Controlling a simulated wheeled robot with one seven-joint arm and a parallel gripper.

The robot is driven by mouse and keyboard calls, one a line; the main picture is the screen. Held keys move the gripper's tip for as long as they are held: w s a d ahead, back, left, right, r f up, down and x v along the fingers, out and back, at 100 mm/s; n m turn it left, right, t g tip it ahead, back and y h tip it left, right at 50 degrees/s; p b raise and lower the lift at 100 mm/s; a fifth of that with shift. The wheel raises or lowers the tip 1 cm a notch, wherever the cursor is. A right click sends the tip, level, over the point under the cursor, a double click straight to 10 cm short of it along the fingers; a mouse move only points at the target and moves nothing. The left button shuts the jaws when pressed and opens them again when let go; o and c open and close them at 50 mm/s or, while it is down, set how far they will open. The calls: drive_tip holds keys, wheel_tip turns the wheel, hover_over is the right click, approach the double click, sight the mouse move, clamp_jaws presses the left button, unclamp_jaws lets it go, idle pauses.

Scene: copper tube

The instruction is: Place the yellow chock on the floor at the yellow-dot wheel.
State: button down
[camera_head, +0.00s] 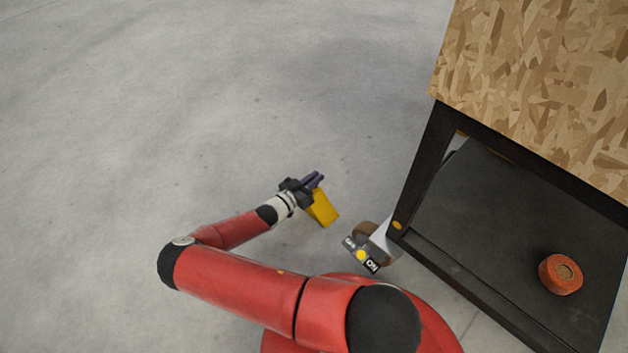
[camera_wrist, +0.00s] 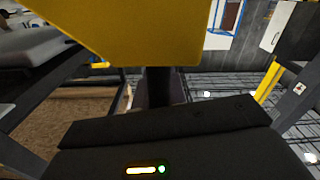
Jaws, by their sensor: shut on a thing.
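My gripper (camera_head: 312,181) is shut on the yellow chock (camera_head: 322,208) and holds it over the grey floor, left of the bench. In the wrist view the yellow chock (camera_wrist: 150,30) fills the upper middle and hides much of the scene behind it. The wheel with the yellow dot (camera_head: 361,255) is at the near left corner of the bench, with a pedal marked "ON" beside it. The chock is up and left of this wheel, apart from it. How high the chock is above the floor is hard to tell.
The bench (camera_head: 437,150) has a dark frame, a wood-chip top and a dark lower shelf (camera_head: 480,200). A copper-coloured roll (camera_head: 560,274) lies on the shelf. The floor (camera_head: 200,100) to the left and behind is clear.

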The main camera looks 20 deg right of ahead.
drive_tip(key=c, duration=1.5)
unclamp_jaws()
drive_tip(key=shift+o, duration=0.2)
drive_tip(key=shift+a, duration=0.1)
